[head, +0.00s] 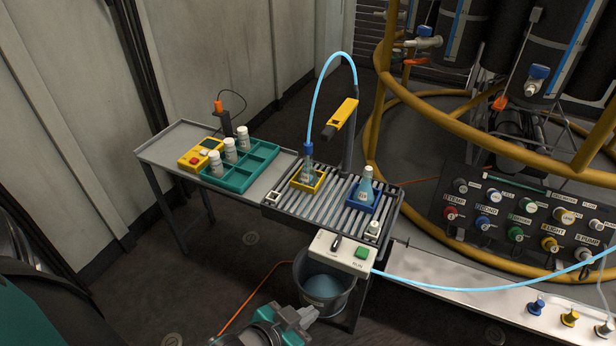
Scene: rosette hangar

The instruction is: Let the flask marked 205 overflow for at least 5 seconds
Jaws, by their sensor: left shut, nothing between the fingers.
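Two flasks stand on the slatted rack of the bench; their markings are too small to read. One clear flask (307,173) stands upright in a yellow holder (319,180), with the blue end of a light blue hose (315,97) at its mouth. I cannot make out its fill level or any overflow. A pale blue flask (365,188) stands in a blue holder (356,205). My left gripper (303,318) is shut and empty, low in front of the bench. My right gripper is out of view.
A grey bucket (344,308) of bluish liquid stands under the bench. A teal rack (232,182) holds white bottles beside a yellow meter (197,156). A yellow frame (370,132) and a knob panel (520,222) stand right. A blue hose crosses the lower right.

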